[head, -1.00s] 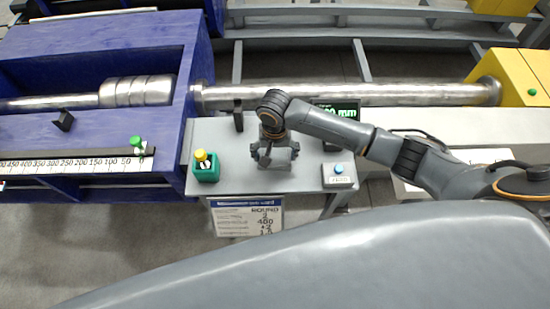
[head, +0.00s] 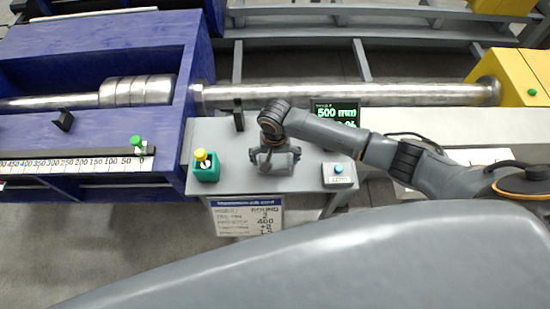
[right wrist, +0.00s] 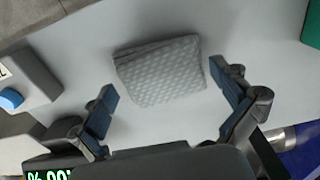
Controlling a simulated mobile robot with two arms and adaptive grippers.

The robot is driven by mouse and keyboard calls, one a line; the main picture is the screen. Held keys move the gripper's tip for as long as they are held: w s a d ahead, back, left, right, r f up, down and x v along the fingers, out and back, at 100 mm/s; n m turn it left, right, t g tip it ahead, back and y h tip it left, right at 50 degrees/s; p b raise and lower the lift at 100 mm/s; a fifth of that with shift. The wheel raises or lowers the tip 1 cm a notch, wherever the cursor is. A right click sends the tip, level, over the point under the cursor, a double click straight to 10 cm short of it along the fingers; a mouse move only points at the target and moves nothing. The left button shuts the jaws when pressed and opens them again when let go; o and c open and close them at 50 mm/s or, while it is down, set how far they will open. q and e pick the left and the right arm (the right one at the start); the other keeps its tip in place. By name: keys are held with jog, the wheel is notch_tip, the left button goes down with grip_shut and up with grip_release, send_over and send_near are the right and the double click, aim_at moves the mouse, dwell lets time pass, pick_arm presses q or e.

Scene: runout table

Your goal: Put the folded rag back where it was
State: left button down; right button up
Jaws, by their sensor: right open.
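The folded rag (right wrist: 160,72) is grey with a quilted pattern. It lies flat on the light grey table top (right wrist: 75,65), seen in the right wrist view. My right gripper (right wrist: 163,80) is open, with one finger on each side of the rag's near part and clear space between fingers and cloth. In the head view my right gripper (head: 274,161) points down over the middle of the small table, and it hides much of the rag there. My left gripper is not in view.
A green holder with a yellow-topped item (head: 206,168) stands left on the table. A box with a blue button (head: 339,174) stands right. A display reading 500 mm (head: 336,113) and a long metal bar (head: 345,94) lie behind. A printed card (head: 246,217) hangs in front.

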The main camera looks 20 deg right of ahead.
aim_at(275, 161)
notch_tip(275, 161, up, 12)
jog(key=shift+r+b, duration=0.15)
jog(key=shift+b, duration=0.2)
dwell(0.5)
jog(key=s+a+f+n+t+y, duration=0.1)
jog(key=s+n, duration=0.1)
jog(key=s, duration=0.4)
jog(key=s+a+f+n+t+y, duration=0.1)
jog(key=s+f+n+t+y, duration=0.1)
jog(key=s, duration=0.4)
jog(key=s+d+n+h, duration=0.1)
jog(key=s+d+h, duration=0.2)
jog(key=s+d, duration=0.55)
notch_tip(275, 161, down, 27)
jog(key=b, duration=0.2)
jog(key=s+d+f+g, duration=0.1)
jog(key=s+d+f, duration=0.1)
jog(key=s+f, duration=0.6)
jog(key=s+d+f+g+b, duration=0.1)
jog(key=s+f, duration=0.7)
jog(key=f, duration=0.1)
jog(key=shift+s+d+f+n, duration=0.25)
jog(key=shift+s+d+n, duration=0.05)
jog(key=shift+s+d, duration=0.1)
